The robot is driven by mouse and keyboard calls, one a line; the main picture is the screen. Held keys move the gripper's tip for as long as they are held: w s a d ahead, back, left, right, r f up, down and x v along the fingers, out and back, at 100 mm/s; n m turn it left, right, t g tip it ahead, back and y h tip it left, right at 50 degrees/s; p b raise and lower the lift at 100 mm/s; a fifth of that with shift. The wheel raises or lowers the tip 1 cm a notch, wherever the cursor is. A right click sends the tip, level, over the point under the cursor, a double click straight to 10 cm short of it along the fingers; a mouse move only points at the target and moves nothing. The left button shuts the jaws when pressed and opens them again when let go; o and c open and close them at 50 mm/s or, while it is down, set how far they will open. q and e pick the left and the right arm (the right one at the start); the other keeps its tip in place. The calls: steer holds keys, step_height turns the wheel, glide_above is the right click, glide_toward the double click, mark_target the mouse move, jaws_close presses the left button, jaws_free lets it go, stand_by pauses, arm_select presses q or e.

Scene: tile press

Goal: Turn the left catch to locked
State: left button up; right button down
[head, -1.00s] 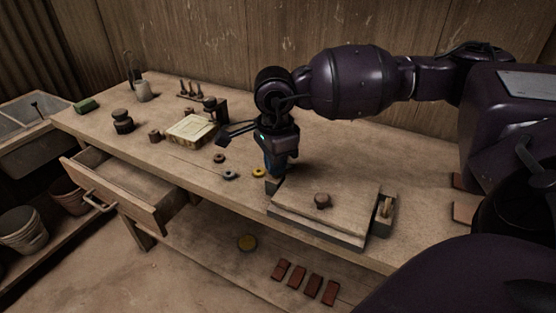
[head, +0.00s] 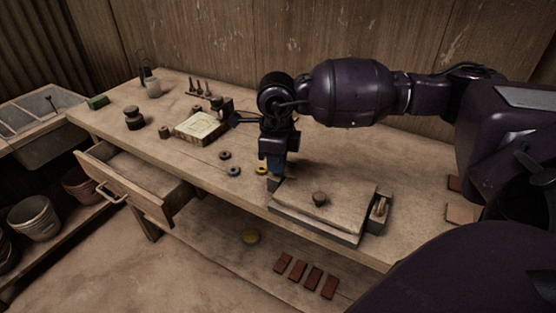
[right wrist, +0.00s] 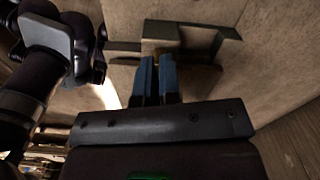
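The tile press is a flat wooden plate with a round knob (head: 319,199) on the bench. Its right catch (head: 380,207) stands upright in a bracket at the press's right end. The left catch (right wrist: 160,48) is at the other end, mostly hidden behind my right gripper in the head view. In the right wrist view, a small brownish part of it shows at the tips of the blue fingers. My right gripper (head: 277,172) points down there, its fingers (right wrist: 158,70) close together on the catch.
Several small rings (head: 234,171) lie left of the gripper. A pale block (head: 201,126) and dark jars stand further left. An open drawer (head: 150,203) juts from the bench front. Red tiles (head: 313,278) lie on the shelf below.

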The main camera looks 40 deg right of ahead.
stand_by(0.5)
steer(key=c, duration=1.3)
jaws_free()
steer(key=shift+r, duration=0.15)
steer(key=shift+r, duration=0.25)
step_height(320, 180, up, 10)
steer(key=shift+r+p, duration=0.1)
steer(key=shift+p, duration=0.5)
